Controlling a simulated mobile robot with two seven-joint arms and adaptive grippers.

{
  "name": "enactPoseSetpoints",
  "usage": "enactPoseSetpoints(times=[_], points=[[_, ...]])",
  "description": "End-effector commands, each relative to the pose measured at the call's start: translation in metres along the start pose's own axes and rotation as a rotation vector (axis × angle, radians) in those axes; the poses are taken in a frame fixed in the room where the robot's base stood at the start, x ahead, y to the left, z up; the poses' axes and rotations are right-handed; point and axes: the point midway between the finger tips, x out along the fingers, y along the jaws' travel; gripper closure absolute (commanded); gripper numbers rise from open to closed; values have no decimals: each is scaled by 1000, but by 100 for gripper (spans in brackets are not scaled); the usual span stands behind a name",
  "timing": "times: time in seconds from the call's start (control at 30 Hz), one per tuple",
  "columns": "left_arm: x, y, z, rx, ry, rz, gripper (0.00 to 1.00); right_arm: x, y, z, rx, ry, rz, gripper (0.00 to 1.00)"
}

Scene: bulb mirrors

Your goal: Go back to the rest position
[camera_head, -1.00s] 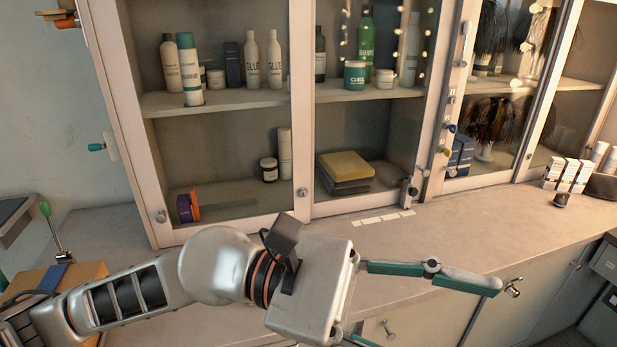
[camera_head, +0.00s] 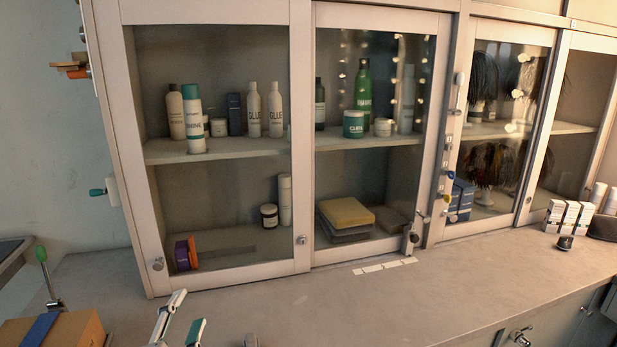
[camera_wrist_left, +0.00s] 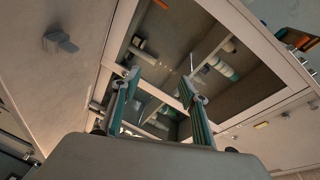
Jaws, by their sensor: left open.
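My left gripper (camera_head: 187,312) shows at the bottom edge of the head view, left of centre. Its two fingers with teal pads stand apart, open, with nothing between them. The rest of the left arm is out of the picture. In the left wrist view the left gripper (camera_wrist_left: 158,82) is also open and empty, its fingers pointing toward the glass-fronted cabinet, which looks tilted there. My right gripper is in neither view.
The glass-fronted cabinet (camera_head: 302,150) holds bottles, jars and yellow and grey folded items. The grey counter (camera_head: 300,297) is mostly clear. A cardboard box (camera_head: 70,330) with a blue strip and a green-knobbed lever (camera_head: 44,268) stand at left. White boxes (camera_head: 569,215) stand at right.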

Motion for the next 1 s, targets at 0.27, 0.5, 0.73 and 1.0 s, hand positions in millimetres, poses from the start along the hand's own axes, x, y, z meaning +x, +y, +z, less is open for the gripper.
enactPoseSetpoints(times=[0.27, 0.5, 0.73, 1.0], points=[[-62, 95, 127, -152, -369, 289, 56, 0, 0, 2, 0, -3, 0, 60], [-111, 134, 181, -204, -554, 413, 56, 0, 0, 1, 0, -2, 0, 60], [-156, 157, 217, -233, -695, 499, 56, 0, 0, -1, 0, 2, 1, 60], [-141, 217, 205, -340, -603, 529, 56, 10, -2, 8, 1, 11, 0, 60]])
